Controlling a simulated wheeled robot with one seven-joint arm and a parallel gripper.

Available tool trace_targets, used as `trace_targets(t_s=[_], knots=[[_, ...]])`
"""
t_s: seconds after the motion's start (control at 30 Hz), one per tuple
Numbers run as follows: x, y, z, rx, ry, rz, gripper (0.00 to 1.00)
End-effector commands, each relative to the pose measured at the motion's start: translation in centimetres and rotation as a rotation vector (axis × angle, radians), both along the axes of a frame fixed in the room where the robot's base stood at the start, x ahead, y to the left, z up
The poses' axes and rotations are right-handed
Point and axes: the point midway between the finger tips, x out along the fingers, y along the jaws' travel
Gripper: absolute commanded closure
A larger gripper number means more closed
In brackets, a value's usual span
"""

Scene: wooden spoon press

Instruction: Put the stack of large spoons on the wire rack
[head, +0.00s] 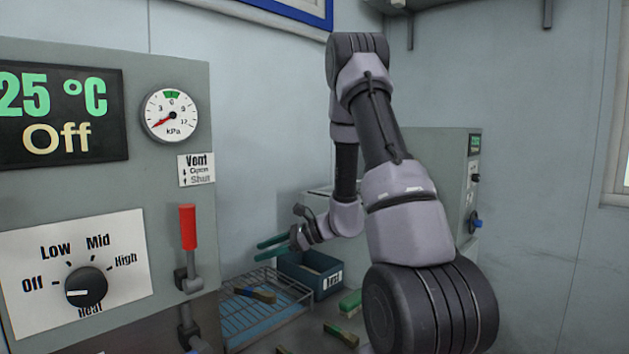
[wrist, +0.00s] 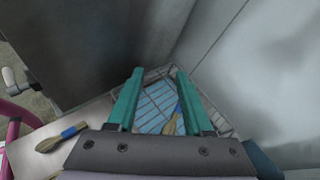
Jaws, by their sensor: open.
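The wire rack (head: 234,325) lies behind the control panel, over a blue surface. It also shows below my fingers in the wrist view (wrist: 153,108). A wooden bundle with a dark blue band (head: 256,294) lies on the rack; it shows in the wrist view near the right finger (wrist: 177,119). Other wooden pieces, one banded (head: 341,334), lie on the bench off the rack; a blue-banded one (wrist: 62,137) is at lower left in the wrist view. I cannot tell which are the large spoons. My gripper (head: 260,252) is open and empty above the rack.
A blue labelled box (head: 310,275) stands right behind the rack. A green block-like item (head: 350,303) lies right of it. The tall control panel (head: 107,200), with its red lever (head: 188,227), is close on the left. A grey machine (head: 455,170) stands behind my arm.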

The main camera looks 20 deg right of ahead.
Motion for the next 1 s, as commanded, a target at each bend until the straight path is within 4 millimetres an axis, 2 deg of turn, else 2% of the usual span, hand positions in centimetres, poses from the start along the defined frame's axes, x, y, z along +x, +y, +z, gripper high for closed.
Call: trace_targets(t_s=[0.03,0.1,0.3,0.47,0.7,0.83,1.0], knots=[[-1.2,0.9,2.8,-0.043,-0.049,0.074,0.49],[-3.3,1.9,5.6,-0.114,-0.105,0.18,0.49],[-9.8,3.1,11.7,-0.363,-0.278,0.444,0.49],[-14.5,2.2,15.2,-0.609,-0.428,0.607,0.49],[-20.0,-1.0,19.7,-1.03,-0.665,0.755,0.49],[-22.0,-2.8,21.8,-1.232,-0.77,0.785,0.49],[-23.3,-4.3,23.5,-1.391,-0.847,0.791,0.49]])
